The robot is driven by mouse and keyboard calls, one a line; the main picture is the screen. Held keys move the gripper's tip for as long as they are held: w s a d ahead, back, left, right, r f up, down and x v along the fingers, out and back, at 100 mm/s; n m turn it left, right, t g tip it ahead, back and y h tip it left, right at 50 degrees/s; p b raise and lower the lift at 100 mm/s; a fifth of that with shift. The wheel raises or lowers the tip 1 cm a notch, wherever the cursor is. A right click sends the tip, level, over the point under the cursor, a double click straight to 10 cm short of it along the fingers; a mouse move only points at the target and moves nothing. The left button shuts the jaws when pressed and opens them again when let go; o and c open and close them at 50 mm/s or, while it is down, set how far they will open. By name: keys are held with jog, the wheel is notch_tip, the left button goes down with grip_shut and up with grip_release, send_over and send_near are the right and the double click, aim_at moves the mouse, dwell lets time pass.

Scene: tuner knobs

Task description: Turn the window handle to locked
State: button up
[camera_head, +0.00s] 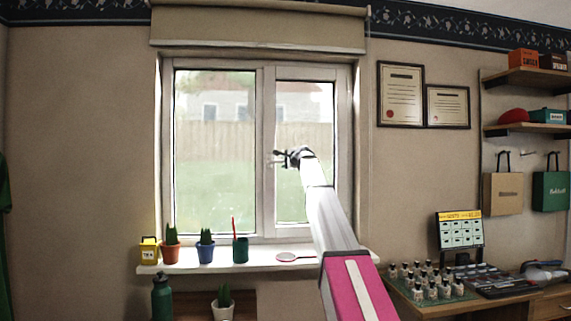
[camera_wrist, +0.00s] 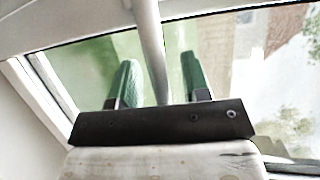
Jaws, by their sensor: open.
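The window (camera_head: 215,150) has two white-framed panes with a mullion between them. My gripper (camera_head: 277,158) is at the mullion, about mid-height, in the head view. In the wrist view my gripper (camera_wrist: 159,85) is open, with its two green-padded fingers apart. The pale bar of the window handle (camera_wrist: 151,40) runs from the white frame at the top down between the fingers, with a gap on each side. Its lower end is hidden behind the dark gripper body. In the head view the handle is too small and too covered to tell its angle.
The sill (camera_head: 220,262) below holds a yellow box (camera_head: 149,250), potted cacti (camera_head: 171,253), a green cup (camera_head: 240,250) and a pink-rimmed round item (camera_head: 287,257). A rolled blind (camera_head: 258,30) hangs above. A desk with small bottles (camera_head: 432,283) stands at right.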

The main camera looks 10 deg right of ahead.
grip_shut()
